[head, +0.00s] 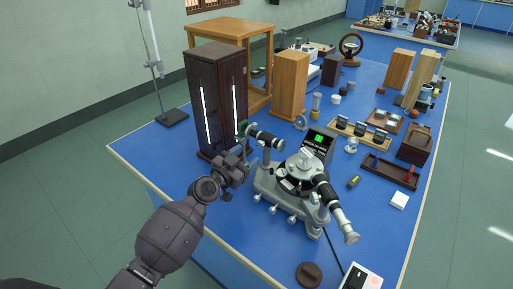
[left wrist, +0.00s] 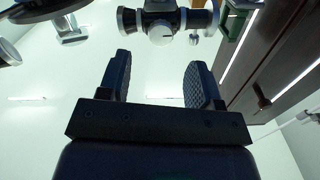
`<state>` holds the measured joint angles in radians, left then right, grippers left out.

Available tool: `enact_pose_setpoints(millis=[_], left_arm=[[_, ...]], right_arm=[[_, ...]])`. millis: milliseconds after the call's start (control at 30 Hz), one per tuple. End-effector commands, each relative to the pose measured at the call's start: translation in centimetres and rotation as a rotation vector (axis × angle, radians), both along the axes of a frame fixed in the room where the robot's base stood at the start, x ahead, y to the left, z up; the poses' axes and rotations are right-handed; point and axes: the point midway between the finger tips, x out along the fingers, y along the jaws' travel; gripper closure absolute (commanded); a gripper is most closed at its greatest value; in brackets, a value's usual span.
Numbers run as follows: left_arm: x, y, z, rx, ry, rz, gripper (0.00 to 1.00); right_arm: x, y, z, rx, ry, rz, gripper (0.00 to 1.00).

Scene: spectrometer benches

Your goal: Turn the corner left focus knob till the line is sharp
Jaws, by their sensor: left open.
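The spectrometer (head: 287,184) stands at the near part of the blue bench, with a round table on top and black-and-silver tubes. Its left tube (head: 266,138) points toward the dark wooden cabinet. My left gripper (head: 246,155) is beside this tube, partly merged with it in the head view. In the left wrist view my left gripper (left wrist: 159,80) is open and empty. A round dark knob (left wrist: 161,31) with a pale mark, on a silver-ended tube, lies beyond and between the fingertips, apart from them. A small black display (head: 317,144) shows a green patch; its text is too small to read. My right gripper is out of view.
The tall dark cabinet (head: 216,98) with bright strips stands close behind my left gripper. A wooden block (head: 290,85) stands behind the spectrometer. Bare blue bench lies front left.

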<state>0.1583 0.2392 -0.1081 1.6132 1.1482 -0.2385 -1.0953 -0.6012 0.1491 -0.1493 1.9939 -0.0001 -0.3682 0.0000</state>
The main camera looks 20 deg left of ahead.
Motion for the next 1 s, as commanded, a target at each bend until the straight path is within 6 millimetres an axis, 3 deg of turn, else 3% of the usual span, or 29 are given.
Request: enact_pose_setpoints(millis=[100, 300, 767, 800, 1000], left_arm=[[2.0, -0.7, 0.1, 0.000, -0.001, 0.000, 0.42], [4.3, -1.6, 0.0, -0.002, 0.001, 0.000, 0.42], [5.4, -1.9, 0.0, 0.000, 0.001, 0.000, 0.42], [5.4, -1.9, 0.0, 0.000, 0.001, 0.000, 0.43], [5.3, -1.9, 0.0, 0.000, 0.001, 0.000, 0.74]], right_arm=[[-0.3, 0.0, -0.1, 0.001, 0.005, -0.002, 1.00], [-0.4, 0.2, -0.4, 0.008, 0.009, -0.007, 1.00], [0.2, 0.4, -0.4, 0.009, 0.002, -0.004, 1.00], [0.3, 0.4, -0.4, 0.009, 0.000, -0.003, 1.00], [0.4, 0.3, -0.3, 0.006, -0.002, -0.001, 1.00]])
